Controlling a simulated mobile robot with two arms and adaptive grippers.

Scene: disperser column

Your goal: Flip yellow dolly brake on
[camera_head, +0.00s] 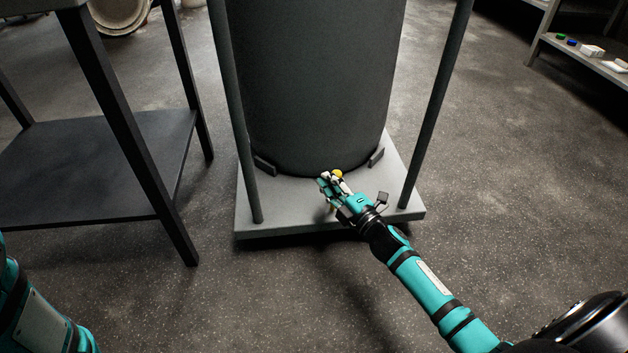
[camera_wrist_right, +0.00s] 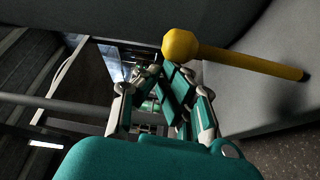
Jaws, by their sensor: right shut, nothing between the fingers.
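In the right wrist view the lever (camera_wrist_right: 240,59) shows as a round knob with a thin rod running to the right. My right gripper (camera_head: 327,178) is shut and empty at the lever. In the wrist view its fingers (camera_wrist_right: 158,78) are beside the knob, very close; I cannot tell whether they touch. My left gripper is out of view; only part of my left arm shows at lower left.
A large dark drum (camera_head: 315,80) stands on the dolly between two upright poles (camera_head: 236,120). A dark table with a lower shelf (camera_head: 90,165) stands to the left. A shelf (camera_head: 590,62) with small items is at upper right. The floor in front is clear.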

